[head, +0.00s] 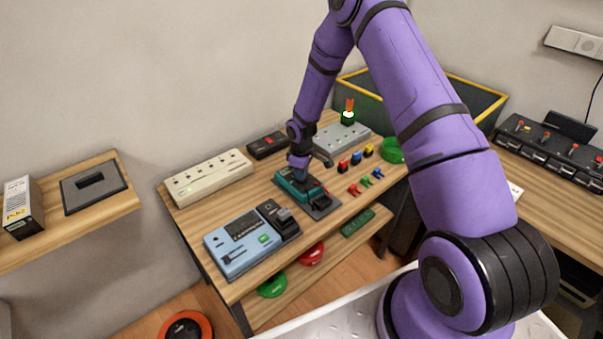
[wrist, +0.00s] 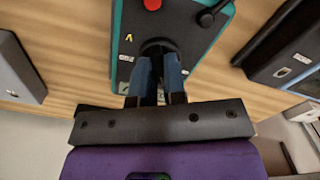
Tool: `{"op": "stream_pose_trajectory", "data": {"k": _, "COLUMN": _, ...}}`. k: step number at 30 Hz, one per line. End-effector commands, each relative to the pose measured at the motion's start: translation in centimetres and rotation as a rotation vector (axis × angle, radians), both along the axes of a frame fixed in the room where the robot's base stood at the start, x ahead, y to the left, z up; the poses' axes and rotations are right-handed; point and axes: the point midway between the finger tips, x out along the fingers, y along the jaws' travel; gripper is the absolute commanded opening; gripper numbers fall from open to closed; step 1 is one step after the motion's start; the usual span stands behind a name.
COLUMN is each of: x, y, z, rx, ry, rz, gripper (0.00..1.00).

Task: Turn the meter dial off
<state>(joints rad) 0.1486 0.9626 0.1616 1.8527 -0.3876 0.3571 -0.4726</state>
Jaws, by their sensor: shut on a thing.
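The meter (head: 292,186) is a teal box lying on the wooden workbench, beside a dark pad. In the wrist view the teal meter (wrist: 205,45) fills the top middle, with a red round part and a black knob-like part at its far end. The black dial (wrist: 158,45) sits on its face near the bottom edge. Small marks are printed around the dial, one of them a yellow symbol. My gripper (wrist: 158,62) has its two blue fingers closed on the dial, one on each side. In the head view my gripper (head: 300,164) is over the meter and the dial is hidden.
A light blue device (head: 228,256) lies at the bench's front left, near a black unit (head: 279,219). A cream power strip (head: 207,178) and a grey box (head: 335,137) lie behind. Several coloured plugs (head: 357,160) and a green roll (head: 393,151) lie to the right.

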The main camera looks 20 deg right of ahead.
Motion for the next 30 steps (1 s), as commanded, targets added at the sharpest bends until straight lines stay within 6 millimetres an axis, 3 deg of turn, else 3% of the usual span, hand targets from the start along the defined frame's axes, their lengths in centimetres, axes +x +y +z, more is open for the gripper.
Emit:
{"op": "stream_pose_trajectory", "data": {"k": 16, "x": -0.01, "y": -0.04, "z": -0.01, "rx": 0.0, "ry": 0.0, "rz": 0.484, "gripper": 0.0}}
{"op": "stream_pose_trajectory", "data": {"k": 30, "x": 0.02, "y": -0.04, "z": 0.01, "rx": 0.0, "ry": -0.001, "rz": 0.684, "gripper": 0.0}}
